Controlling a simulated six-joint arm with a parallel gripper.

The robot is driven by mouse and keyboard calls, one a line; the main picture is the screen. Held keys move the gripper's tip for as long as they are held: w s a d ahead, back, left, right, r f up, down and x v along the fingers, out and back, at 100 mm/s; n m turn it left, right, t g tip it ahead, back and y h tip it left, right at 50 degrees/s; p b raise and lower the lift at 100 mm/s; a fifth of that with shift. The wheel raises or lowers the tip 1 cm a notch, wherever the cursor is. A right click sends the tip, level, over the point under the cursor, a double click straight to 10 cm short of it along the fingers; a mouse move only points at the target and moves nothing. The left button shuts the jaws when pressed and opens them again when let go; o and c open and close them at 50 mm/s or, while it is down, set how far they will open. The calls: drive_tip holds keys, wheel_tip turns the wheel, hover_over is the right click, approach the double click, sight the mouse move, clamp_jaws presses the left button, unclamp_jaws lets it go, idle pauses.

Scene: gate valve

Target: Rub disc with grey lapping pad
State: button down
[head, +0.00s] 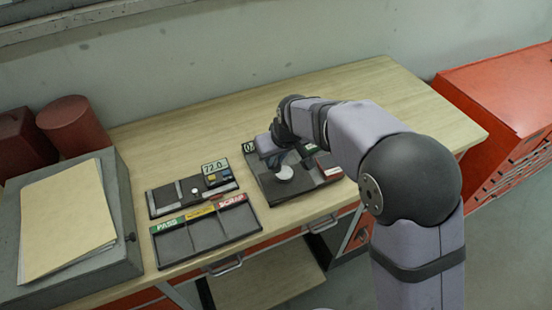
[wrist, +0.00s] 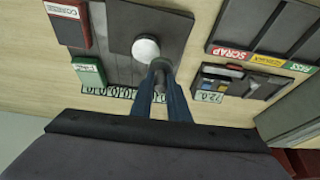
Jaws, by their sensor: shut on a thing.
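The pale round disc (head: 284,173) sits on the dark fixture plate (head: 269,187) at the middle of the bench. It also shows in the wrist view (wrist: 146,47). My gripper (head: 273,158) is low over the plate, right beside the disc. In the wrist view, my blue fingers (wrist: 161,88) are shut on a small grey piece, which looks like the grey lapping pad (wrist: 159,70). The pad is at the disc's edge; I cannot tell whether they touch. My fingers hide part of the pad.
A red labelled block (wrist: 67,22) and a green labelled block (wrist: 88,72) stand on the plate. A gauge (head: 192,190) and a PASS/SCRAP tray (head: 205,229) lie to the left. A grey box (head: 125,215) with papers is far left. The bench's back right is clear.

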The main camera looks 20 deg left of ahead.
drive_tip(key=shift+a+r+p, duration=0.1)
drive_tip(key=shift+r+p, duration=1.35)
drive_tip(key=shift+r, duration=0.85)
drive_tip(key=shift+w+f, duration=0.1)
